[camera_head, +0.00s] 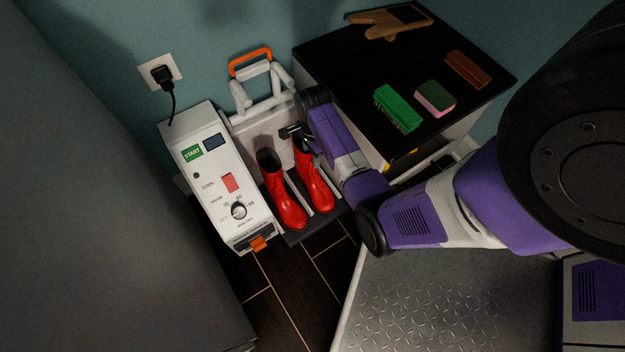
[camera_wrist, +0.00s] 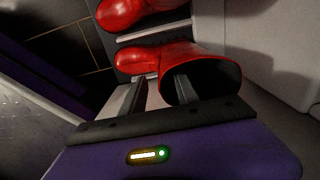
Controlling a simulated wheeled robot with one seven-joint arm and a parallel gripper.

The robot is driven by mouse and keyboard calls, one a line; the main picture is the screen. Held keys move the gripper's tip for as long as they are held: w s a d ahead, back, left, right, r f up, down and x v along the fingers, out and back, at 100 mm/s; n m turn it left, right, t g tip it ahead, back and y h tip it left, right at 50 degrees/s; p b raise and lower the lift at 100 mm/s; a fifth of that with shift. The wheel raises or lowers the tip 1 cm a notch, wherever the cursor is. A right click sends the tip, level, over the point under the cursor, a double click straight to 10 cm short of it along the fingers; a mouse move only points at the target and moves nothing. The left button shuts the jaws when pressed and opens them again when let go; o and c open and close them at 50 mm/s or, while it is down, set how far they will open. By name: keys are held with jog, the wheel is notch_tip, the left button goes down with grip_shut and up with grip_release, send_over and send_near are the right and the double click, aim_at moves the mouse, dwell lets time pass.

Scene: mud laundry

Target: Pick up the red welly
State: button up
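Two red wellies stand side by side on the dark tray of a white boot dryer. The right welly (camera_head: 312,182) is partly behind my arm; the left welly (camera_head: 272,185) is in clear view. My gripper (camera_head: 298,133) is at the top of the right welly. In the wrist view the near welly (camera_wrist: 192,62) shows its dark opening. My gripper (camera_wrist: 158,84) has its fingers apart, one at the opening, seemingly inside it, and the other outside the shaft. I cannot tell whether either finger touches the wall. The other welly (camera_wrist: 122,12) is at the top edge.
The dryer's control box (camera_head: 213,180) stands left of the wellies, and its white handle frame (camera_head: 262,95) rises behind. A black-topped cabinet (camera_head: 335,60) with a green brush (camera_head: 397,107), a sponge (camera_head: 435,98) and a brown block (camera_head: 468,69) is close on the right.

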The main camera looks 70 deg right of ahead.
jog(key=shift+f, duration=0.2)
grip_shut()
jog(key=shift+w, duration=0.1)
dwell(1.2)
